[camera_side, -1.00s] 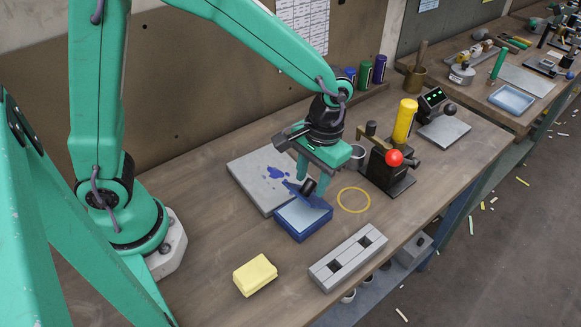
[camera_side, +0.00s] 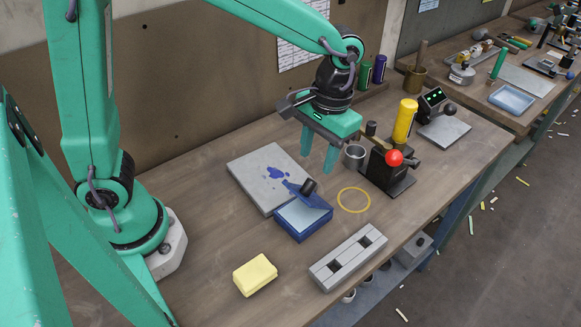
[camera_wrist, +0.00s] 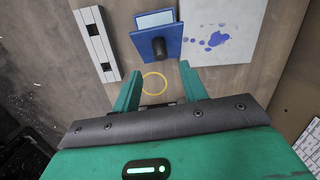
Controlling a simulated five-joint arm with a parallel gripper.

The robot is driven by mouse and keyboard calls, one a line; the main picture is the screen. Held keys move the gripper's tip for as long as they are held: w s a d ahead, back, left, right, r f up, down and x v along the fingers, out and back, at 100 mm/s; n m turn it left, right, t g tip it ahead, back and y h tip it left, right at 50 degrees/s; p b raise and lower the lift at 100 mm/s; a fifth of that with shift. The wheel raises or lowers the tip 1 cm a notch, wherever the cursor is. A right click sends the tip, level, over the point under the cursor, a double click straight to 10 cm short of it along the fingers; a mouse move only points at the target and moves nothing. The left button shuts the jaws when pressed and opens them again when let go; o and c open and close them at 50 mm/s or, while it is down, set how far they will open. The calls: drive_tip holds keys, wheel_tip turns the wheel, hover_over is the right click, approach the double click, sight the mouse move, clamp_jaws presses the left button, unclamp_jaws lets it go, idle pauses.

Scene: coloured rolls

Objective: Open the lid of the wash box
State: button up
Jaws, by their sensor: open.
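The wash box (camera_side: 289,229) is blue and sits on the bench, with its pale inside showing. Its blue lid (camera_side: 318,201) stands raised at the edge nearer the yellow ring, with a black knob (camera_side: 309,186) on its outer face. In the wrist view the lid (camera_wrist: 173,42) and knob (camera_wrist: 158,48) show at top centre, and the pale inside of the box (camera_wrist: 155,18) shows beyond. My gripper (camera_side: 318,160) is open and empty, above and behind the box, apart from the knob. Its fingers (camera_wrist: 160,68) are spread in the wrist view.
A stained grey plate (camera_side: 247,178) lies behind the box. A yellow ring (camera_side: 367,204) is flat on the bench. A metal cup (camera_side: 354,156) and a red-knobbed device (camera_side: 390,180) stand right. A slotted grey block (camera_side: 348,258) and yellow sponge (camera_side: 255,275) lie in front.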

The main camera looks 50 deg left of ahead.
sight(311, 180)
drive_tip(key=shift+r, duration=0.65)
drive_tip(key=shift+s+a+f+m+t+h, duration=0.1)
drive_tip(key=shift+s+a+m+t+h, duration=0.2)
drive_tip(key=shift+s+t, duration=0.25)
drive_tip(key=shift+w+f, duration=0.1)
drive_tip(key=shift+f, duration=0.05)
drive_tip(key=shift+f, duration=3.75)
clamp_jaws()
